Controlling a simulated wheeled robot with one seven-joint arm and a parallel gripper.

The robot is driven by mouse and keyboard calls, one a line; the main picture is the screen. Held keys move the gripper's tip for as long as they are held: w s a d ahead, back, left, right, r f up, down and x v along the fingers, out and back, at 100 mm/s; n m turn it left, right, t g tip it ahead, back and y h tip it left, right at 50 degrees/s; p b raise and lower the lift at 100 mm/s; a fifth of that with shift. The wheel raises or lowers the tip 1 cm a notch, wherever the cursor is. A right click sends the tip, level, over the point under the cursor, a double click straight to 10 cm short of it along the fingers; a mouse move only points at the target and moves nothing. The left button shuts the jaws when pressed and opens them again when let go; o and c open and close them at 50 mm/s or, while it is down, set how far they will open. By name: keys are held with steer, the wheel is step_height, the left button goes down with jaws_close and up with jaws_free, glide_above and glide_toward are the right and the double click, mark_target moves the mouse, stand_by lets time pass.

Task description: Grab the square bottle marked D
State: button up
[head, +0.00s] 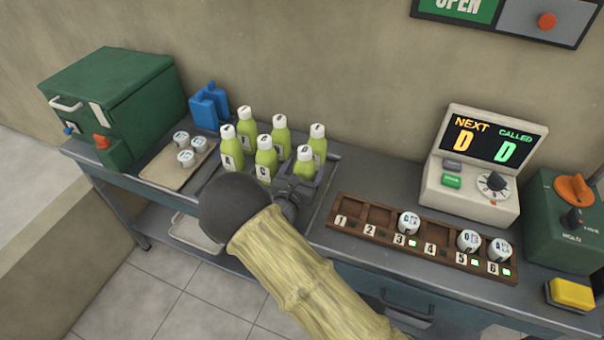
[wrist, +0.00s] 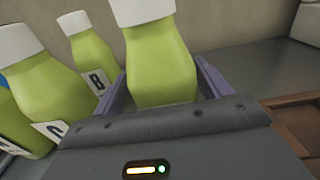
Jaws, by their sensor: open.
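Several green bottles with white caps stand in a tray (head: 200,183) on the counter. My gripper (head: 297,184) is at the front right bottle (head: 305,165), with its open jaws on either side of it. In the wrist view this bottle (wrist: 158,62) stands upright between the two purple fingers, and the gripper body hides its lower part and any label. I cannot read whether it is the D bottle. Beside it in the wrist view are a bottle marked B (wrist: 95,62) and one that seems marked C (wrist: 35,90).
A numbered wooden rack (head: 375,228) holding a few round, white-topped pieces lies to the right. Behind it a display (head: 495,142) shows D under both NEXT and CALLED. A green box (head: 110,95) and a small tray (head: 165,178) with white-topped pieces are at the left.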

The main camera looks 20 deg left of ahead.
steer(key=shift+w+d, duration=0.25)
steer(key=shift+d, duration=0.25)
steer(key=shift+s+a, duration=0.1)
steer(key=shift+a, duration=0.05)
steer(key=c, duration=1.3)
steer(key=shift+a+r, duration=0.1)
steer(key=shift+r, duration=0.3)
step_height(320, 180, up, 9)
steer(key=shift+r, duration=0.15)
